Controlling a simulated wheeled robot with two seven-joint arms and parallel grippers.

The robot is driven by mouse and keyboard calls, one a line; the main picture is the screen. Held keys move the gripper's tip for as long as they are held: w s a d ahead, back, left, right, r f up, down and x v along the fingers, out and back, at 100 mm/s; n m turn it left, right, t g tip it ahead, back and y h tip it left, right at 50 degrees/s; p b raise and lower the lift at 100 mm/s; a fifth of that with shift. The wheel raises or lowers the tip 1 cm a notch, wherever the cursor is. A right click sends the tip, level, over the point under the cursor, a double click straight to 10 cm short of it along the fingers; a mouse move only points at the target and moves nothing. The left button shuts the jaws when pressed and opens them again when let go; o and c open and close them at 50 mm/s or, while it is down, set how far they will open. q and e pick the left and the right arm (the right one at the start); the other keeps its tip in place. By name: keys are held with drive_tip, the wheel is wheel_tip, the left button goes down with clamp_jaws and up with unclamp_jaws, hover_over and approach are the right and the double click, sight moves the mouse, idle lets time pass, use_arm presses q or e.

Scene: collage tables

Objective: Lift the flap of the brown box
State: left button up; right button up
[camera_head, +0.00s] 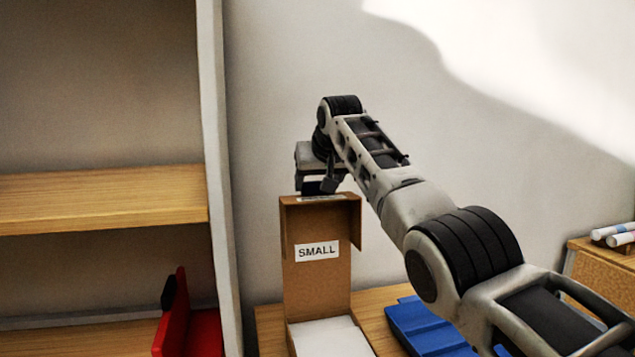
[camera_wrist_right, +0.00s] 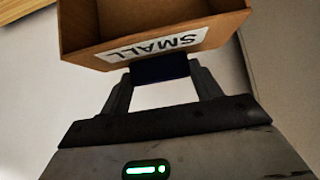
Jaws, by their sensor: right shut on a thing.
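The brown box (camera_head: 316,284) stands on a wooden table in the head view, its tall flap upright with a white "SMALL" label on its inner face and folded side edges. White contents or a white bottom show at its base. My right gripper (camera_head: 320,186) is at the top edge of the flap, shut on it. In the right wrist view the fingers (camera_wrist_right: 160,72) meet at the flap's labelled edge (camera_wrist_right: 80,42), with a dark piece at the fingertips. The exact contact is partly hidden. My left gripper is not in view.
A blue object (camera_head: 425,328) lies on the table right of the box. A wooden shelf unit (camera_head: 100,200) stands at left, with a red object (camera_head: 172,320) low in it. White rolls (camera_head: 618,233) rest on a wooden surface at far right. The wall behind is bare.

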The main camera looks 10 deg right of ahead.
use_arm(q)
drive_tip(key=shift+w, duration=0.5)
use_arm(e)
drive_tip(key=shift+w+r, duration=0.35)
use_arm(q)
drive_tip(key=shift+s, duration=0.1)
use_arm(e)
drive_tip(key=o, duration=1.4)
drive_tip(key=shift+s, duration=0.1)
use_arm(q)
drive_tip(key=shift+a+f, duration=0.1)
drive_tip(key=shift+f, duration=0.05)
use_arm(e)
drive_tip(key=shift+f, duration=0.15)
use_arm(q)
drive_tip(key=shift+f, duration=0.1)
